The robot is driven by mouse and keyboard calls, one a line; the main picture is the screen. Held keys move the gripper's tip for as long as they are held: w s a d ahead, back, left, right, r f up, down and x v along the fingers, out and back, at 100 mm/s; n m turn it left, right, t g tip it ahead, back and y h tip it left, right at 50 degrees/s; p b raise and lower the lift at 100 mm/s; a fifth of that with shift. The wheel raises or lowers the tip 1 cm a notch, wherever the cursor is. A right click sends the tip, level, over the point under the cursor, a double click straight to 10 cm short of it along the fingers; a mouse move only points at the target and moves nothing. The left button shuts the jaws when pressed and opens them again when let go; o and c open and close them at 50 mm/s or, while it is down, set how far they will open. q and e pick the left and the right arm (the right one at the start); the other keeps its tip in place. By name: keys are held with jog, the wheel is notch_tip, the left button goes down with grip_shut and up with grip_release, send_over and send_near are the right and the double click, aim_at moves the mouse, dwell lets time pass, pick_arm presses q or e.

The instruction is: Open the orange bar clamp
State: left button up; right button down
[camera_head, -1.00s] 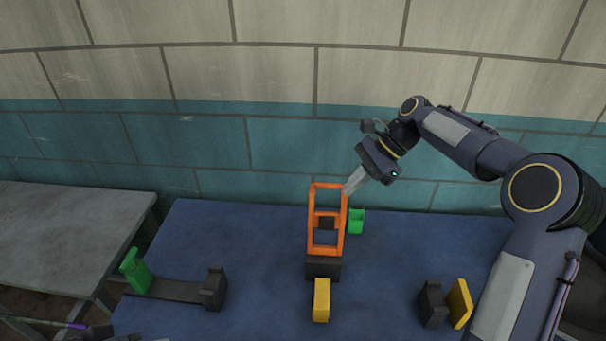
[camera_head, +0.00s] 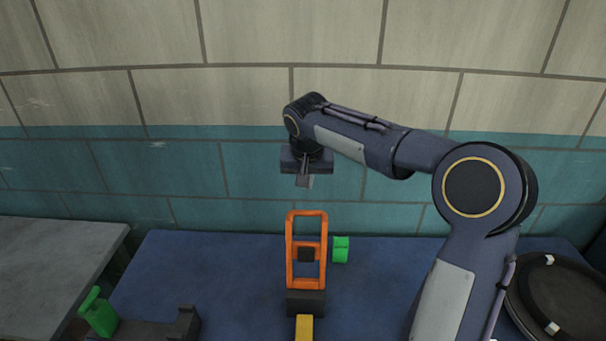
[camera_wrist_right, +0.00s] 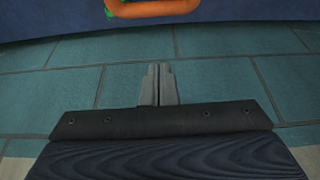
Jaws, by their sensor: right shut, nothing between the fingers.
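The orange bar clamp (camera_head: 290,252) stands upright on the blue table as a tall orange frame with a dark block inside it and a dark base (camera_head: 305,303) below. My right gripper (camera_head: 304,181) is shut and empty, pointing down above and behind the frame, apart from it. In the right wrist view the shut fingers (camera_wrist_right: 158,84) show at the middle, and the orange frame's curved top bar (camera_wrist_right: 152,9) shows at the upper edge. My left gripper is not in view.
A green piece (camera_head: 341,249) sits just right of the orange frame. A yellow block (camera_head: 304,328) is in front of the base. A green-handled dark clamp (camera_head: 99,312) lies at the left. A tiled wall (camera_head: 250,185) rises behind the blue table (camera_head: 220,265).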

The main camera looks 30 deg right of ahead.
jog(key=f, duration=0.1)
jog(key=s+f, duration=0.1)
jog(key=f, duration=0.1)
jog(key=s+a+f+p, duration=0.1)
jog(key=shift+f, duration=0.4)
jog(key=shift+a, duration=0.1)
jog(key=s, duration=0.1)
jog(key=s+a+r+b, duration=0.1)
jog(key=s+a, duration=0.1)
jog(key=s, duration=0.1)
jog(key=shift+a+r+b, duration=0.15)
jog(key=shift+r+b, duration=0.15)
jog(key=shift+b, duration=0.1)
